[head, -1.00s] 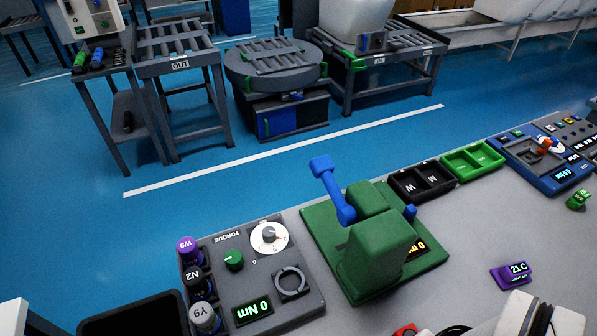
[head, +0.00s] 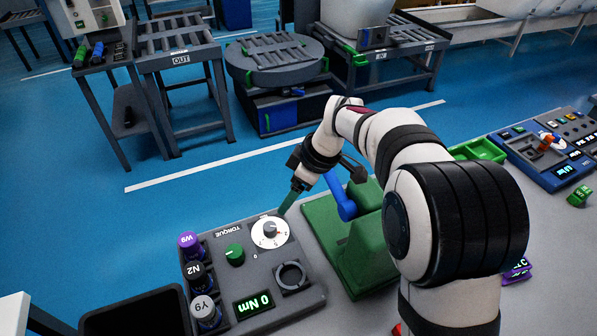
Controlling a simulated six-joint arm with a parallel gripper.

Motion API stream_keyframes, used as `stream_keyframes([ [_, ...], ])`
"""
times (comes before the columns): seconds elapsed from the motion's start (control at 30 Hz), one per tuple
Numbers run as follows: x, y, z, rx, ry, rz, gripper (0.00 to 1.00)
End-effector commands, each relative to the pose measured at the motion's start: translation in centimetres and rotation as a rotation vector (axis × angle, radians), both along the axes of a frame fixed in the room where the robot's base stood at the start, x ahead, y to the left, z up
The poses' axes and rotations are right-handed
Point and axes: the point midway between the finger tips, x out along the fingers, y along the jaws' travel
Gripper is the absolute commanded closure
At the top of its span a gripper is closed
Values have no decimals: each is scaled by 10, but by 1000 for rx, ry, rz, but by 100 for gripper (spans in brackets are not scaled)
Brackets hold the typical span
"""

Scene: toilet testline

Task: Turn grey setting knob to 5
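The grey setting knob (head: 269,229) sits in the middle of a round white dial on the dark grey torque panel (head: 319,296). The dial marks are too small to read surely, so I cannot tell the number it points at. My gripper (head: 284,209) points down, with its green fingertips at the upper right edge of the dial in the picture. The knob shows clear of the fingers, so they are not around it. The fingers overlap, and I cannot tell whether they are open or shut.
A green knob (head: 235,254) and a display (head: 254,305) reading "0 Nm" are on the same panel. Capped cylinders labelled W9 (head: 188,241), N2 (head: 195,272) and Y9 (head: 204,309) stand at its left. A green fixture with a blue lever (head: 341,197) stands close at the right.

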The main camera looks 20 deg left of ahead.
Motion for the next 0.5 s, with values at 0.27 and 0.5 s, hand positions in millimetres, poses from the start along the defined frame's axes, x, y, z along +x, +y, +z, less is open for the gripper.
stream_keyframes([
  [0.27, -2, 27, -69, -5, 5, 0, 28],
  [0.5, -1, 49, -123, -4, 2, -3, 28],
])
